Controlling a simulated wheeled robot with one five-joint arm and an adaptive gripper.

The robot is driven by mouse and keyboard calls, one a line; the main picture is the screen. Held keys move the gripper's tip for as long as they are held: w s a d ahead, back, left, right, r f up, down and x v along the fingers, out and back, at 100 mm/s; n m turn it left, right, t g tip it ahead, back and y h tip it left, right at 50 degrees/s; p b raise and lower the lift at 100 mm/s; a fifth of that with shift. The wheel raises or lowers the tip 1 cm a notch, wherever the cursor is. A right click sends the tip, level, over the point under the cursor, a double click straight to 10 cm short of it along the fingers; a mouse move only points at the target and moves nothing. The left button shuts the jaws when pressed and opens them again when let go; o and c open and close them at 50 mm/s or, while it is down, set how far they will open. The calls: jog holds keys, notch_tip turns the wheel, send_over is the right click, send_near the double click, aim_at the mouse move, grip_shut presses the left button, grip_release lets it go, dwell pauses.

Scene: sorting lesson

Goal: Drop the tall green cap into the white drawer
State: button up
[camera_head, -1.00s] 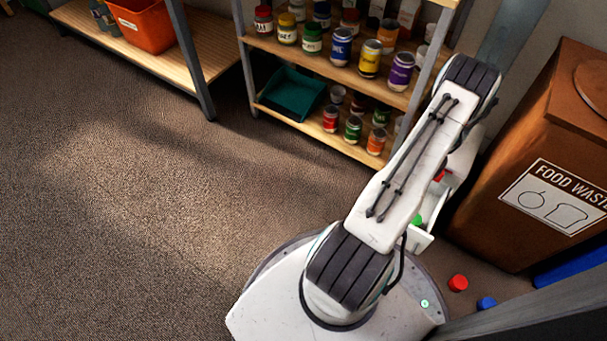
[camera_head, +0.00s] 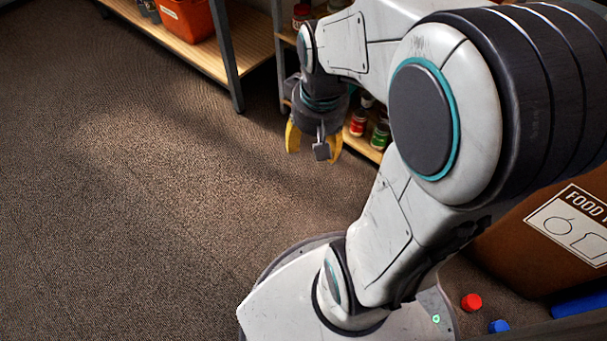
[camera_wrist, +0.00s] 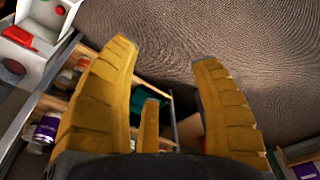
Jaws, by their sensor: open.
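My gripper (camera_head: 314,145) hangs fingers-down in front of the shelf in the head view. Its yellow fingers stand apart with nothing between them, as the wrist view (camera_wrist: 163,58) also shows. A white box-like piece (camera_wrist: 30,62), probably the white drawer, shows in the top left corner of the wrist view, well away from the fingers. A red piece (camera_wrist: 18,36) is there too. In the head view my arm hides that area.
A red cap (camera_head: 471,302) and a blue cap (camera_head: 498,326) lie on the floor right of my base. A brown food waste bin (camera_head: 520,245) stands at right. A shelf with paint jars (camera_head: 358,123) is behind my gripper. An orange bin (camera_head: 187,20) sits upper left. Carpet at left is clear.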

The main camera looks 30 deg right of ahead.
jog(key=s+a+r+n, duration=0.1)
jog(key=s+a+n, duration=0.1)
jog(key=s+a, duration=0.4)
jog(key=shift+s+a+r+n, duration=0.3)
jog(key=shift+s+n, duration=0.1)
jog(key=shift+s, duration=0.15)
